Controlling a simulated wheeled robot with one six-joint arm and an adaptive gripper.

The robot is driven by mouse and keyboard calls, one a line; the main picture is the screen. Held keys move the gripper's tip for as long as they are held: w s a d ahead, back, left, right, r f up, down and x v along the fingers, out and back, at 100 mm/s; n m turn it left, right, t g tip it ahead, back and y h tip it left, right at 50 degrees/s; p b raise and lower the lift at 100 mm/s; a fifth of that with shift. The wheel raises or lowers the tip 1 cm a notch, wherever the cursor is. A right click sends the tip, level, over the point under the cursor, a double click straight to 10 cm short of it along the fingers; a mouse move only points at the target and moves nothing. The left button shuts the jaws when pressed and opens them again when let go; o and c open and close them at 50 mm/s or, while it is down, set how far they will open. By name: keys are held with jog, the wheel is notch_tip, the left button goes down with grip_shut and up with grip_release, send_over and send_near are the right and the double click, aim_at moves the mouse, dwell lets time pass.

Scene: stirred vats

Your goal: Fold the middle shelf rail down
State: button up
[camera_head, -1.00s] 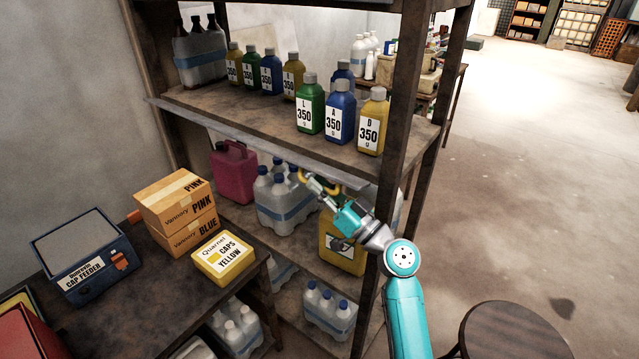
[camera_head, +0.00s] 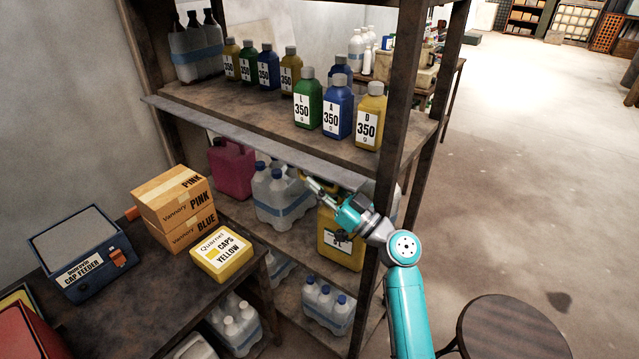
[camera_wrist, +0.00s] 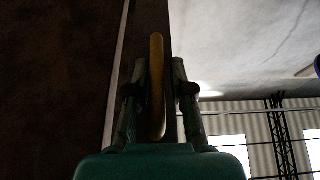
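The middle shelf rail (camera_head: 240,136) is a long grey strip along the front edge of the shelf that bears the bottles. It juts out a little in front of and below that shelf's edge. My gripper (camera_head: 312,183) is at the rail's right part, just under the strip. In the wrist view a yellow handle bar (camera_wrist: 157,88) stands between the two fingers of my gripper (camera_wrist: 159,90). A dark gap shows beside the bar, so the fingers look open around it. In the head view the handle is mostly hidden by the gripper.
Green, blue and yellow bottles (camera_head: 308,102) stand on the shelf above the rail. A yellow jug (camera_head: 340,240) and clear bottles (camera_head: 278,195) stand below, close to my arm. A dark post (camera_head: 400,100) rises beside my arm. A round stool (camera_head: 520,335) stands at the lower right.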

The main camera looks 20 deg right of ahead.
jog(key=shift+o, duration=0.4)
jog(key=shift+d, duration=0.1)
jog(key=shift+s+d+f, duration=0.2)
jog(key=shift+s, duration=0.1)
jog(key=v, duration=1.1)
jog(key=shift+s, duration=0.1)
